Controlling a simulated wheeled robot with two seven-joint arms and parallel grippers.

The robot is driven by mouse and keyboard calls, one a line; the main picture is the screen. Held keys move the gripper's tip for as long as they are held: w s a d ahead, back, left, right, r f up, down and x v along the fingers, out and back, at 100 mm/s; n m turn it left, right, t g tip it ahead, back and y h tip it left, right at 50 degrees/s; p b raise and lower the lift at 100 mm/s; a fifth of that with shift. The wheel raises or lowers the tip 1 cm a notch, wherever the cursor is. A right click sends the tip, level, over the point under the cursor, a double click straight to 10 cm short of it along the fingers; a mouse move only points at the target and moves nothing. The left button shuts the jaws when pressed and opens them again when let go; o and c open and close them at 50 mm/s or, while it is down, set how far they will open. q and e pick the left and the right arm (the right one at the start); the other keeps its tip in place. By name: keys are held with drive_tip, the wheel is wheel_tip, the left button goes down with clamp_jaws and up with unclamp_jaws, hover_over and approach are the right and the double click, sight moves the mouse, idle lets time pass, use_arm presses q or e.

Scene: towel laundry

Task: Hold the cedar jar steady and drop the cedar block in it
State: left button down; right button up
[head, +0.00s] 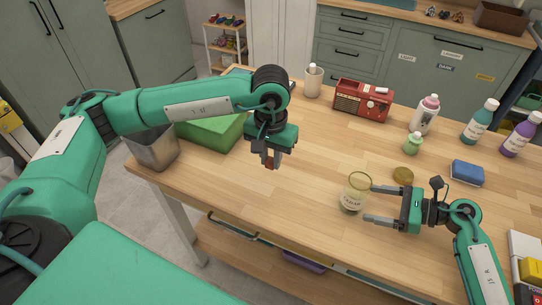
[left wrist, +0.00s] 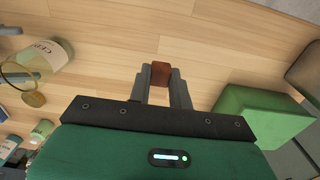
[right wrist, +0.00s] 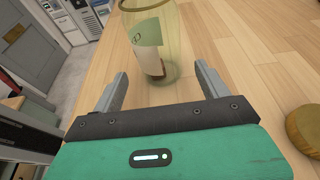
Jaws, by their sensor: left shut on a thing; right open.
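The cedar jar (head: 352,201) is a clear glass jar with a pale label, standing upright and open on the table. In the right wrist view the jar (right wrist: 148,40) is just ahead of my open right gripper (right wrist: 162,88); in the head view the fingertips of that gripper (head: 368,204) reach its right side. Something brown shows low in the jar behind the label. My left gripper (head: 270,163) is shut on the reddish-brown cedar block (left wrist: 161,74), held above the table left of the jar. The jar also shows in the left wrist view (left wrist: 48,57).
A round cork-coloured lid (head: 403,175) lies behind the right gripper. A green box (head: 213,130) and a metal bin (head: 152,148) are at the left. A red radio (head: 361,99), several bottles (head: 425,115) and a blue sponge (head: 466,173) stand along the back and right.

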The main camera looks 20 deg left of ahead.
sight(363, 202)
use_arm(q)
drive_tip(key=shift+f+b, duration=0.65)
drive_tip(key=shift+b, duration=0.15)
use_arm(e)
drive_tip(key=x, duration=0.4)
drive_tip(key=shift+d+f, duration=0.1)
use_arm(q)
drive_tip(key=shift+f+b, duration=0.35)
drive_tip(key=shift+f, duration=0.05)
use_arm(e)
drive_tip(key=shift+x, duration=0.8)
drive_tip(key=shift+c, duration=0.3)
use_arm(q)
drive_tip(key=shift+d+r, duration=0.1)
use_arm(e)
drive_tip(key=c, duration=0.6)
